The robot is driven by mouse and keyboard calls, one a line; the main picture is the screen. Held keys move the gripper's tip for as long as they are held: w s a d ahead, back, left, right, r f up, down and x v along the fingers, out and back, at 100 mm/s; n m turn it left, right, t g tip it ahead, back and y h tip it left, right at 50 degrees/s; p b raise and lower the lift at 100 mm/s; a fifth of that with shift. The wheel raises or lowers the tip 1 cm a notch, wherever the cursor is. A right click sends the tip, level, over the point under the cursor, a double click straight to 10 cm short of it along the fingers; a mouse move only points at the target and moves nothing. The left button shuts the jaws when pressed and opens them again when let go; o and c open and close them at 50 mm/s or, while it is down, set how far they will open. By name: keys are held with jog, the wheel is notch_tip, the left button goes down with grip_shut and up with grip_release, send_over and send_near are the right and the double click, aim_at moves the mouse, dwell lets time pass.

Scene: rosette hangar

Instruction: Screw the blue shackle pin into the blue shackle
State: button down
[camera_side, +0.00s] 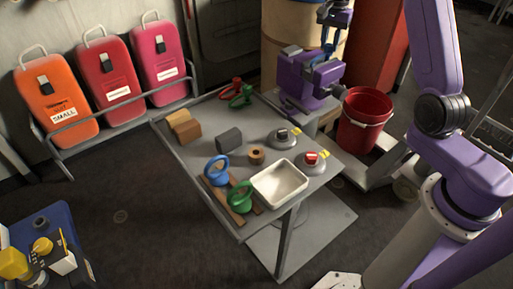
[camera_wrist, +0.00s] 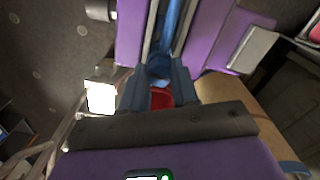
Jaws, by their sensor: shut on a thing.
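My gripper (camera_side: 327,46) is above the purple block at the back right of the table, its fingers pointing down. In the wrist view its dark fingers (camera_wrist: 160,92) are shut on a blue piece, the blue shackle pin (camera_wrist: 158,68), mostly hidden between them. A blue strip (camera_wrist: 173,25) runs on beyond the fingers between two purple sides; I cannot tell whether it is part of the pin or another piece.
The purple block (camera_side: 308,88) stands close under my gripper. A white tray (camera_side: 258,190), wooden block (camera_side: 185,128), grey block (camera_side: 229,140) and red and green pieces (camera_side: 231,87) occupy the table. A red bucket (camera_side: 364,120) is at right.

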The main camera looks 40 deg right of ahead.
jog(key=m, duration=0.6)
jog(key=shift+m, duration=1)
jog(key=m, duration=0.5)
jog(key=shift+m, duration=0.3)
jog(key=m, duration=0.4)
jog(key=shift+f, duration=0.1)
jog(key=shift+m, duration=2.4)
